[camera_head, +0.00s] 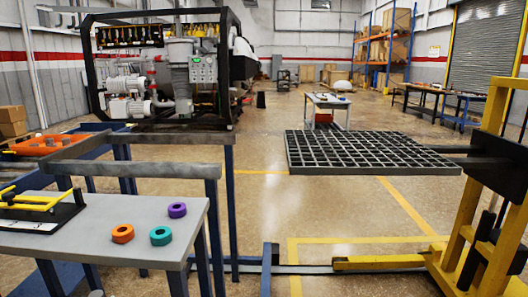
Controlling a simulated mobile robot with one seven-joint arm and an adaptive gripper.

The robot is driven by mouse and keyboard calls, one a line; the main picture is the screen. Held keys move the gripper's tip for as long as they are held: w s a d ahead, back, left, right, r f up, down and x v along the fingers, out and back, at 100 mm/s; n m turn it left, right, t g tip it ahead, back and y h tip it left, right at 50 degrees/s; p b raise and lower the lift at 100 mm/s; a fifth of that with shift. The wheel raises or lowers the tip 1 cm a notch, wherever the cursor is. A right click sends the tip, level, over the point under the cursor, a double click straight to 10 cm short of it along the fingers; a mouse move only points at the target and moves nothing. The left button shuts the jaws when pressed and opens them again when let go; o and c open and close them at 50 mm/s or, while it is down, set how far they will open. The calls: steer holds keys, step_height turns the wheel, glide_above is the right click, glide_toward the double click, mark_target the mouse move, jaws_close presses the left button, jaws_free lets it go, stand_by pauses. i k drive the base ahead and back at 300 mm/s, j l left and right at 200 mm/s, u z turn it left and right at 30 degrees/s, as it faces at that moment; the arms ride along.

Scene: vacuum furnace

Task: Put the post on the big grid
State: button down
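The big grid (370,153) is a dark, flat metal lattice, held level in the right half of the view on the forks of a yellow lifter (485,190). Its top looks empty. I cannot make out a post for certain. A yellow item (40,203) lies on a dark board at the left edge and is partly cut off. Small grey pieces sit on an orange tray (45,144) farther back, too small to identify. My gripper is not in view.
A grey table (95,235) at the front left bears orange (122,233), teal (160,236) and purple (177,210) rings. A grey-topped frame (140,168) with blue legs stands behind it. The lifter's yellow leg (385,262) crosses the floor.

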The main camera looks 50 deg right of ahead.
mark_target(392, 158)
steer(key=k+l+z, duration=0.1)
steer(key=k+z, duration=0.35)
steer(key=z, duration=1)
steer(key=i+l+z, duration=0.3)
steer(key=l, duration=0.15)
steer(key=i+l, duration=0.45)
steer(key=l, duration=0.15)
